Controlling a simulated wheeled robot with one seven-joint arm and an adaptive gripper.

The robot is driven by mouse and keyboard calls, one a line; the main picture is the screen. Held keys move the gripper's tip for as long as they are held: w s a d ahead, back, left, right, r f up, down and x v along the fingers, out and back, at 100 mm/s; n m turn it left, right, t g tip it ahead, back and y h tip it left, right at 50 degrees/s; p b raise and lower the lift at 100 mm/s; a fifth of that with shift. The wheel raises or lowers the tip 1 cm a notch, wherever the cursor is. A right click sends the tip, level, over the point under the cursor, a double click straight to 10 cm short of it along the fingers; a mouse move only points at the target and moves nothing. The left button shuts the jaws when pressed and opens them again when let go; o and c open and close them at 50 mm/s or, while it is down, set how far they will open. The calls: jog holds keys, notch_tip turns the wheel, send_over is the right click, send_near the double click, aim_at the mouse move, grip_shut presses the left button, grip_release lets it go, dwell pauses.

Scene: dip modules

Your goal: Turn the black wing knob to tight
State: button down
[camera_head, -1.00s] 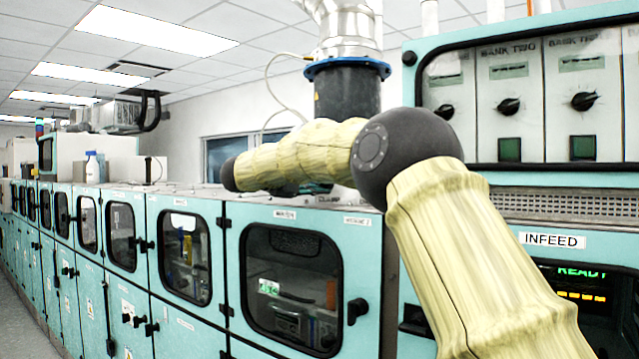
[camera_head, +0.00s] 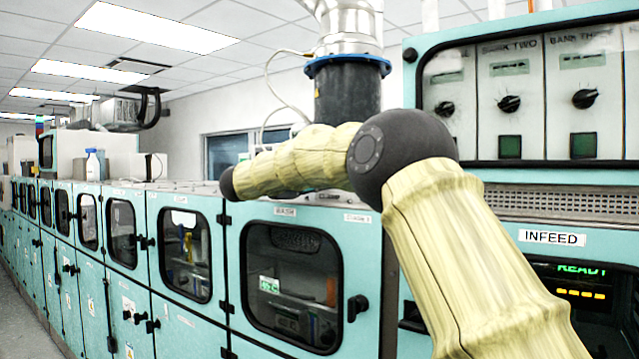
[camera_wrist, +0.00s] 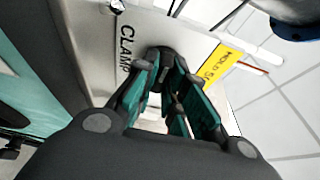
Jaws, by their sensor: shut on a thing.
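The black wing knob (camera_wrist: 164,58) sits on a pale plate (camera_wrist: 198,38) marked CLAMP in the wrist view. My gripper (camera_wrist: 166,82) has its dark, teal-padded fingers on either side of the knob and is shut on it. The fingers hide part of the knob, so its exact angle is hard to read. A yellow label (camera_wrist: 221,64) lies on the plate to the right of the knob. In the head view, my arm is in front of the cabinets; the gripper and knob cannot be made out there.
A teal cabinet row (camera_head: 165,330) with windowed doors runs along the left. An INFEED panel (camera_head: 552,238) and a bank of black dials (camera_head: 509,104) stand on the right. A dark duct with a blue flange (camera_head: 348,68) rises behind my arm.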

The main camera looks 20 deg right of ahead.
jog(key=shift+r, duration=0.15)
jog(key=c, duration=1.5)
grip_release()
jog(key=v, duration=1.2)
jog(key=shift+d+f, duration=0.15)
jog(key=shift+f, duration=0.05)
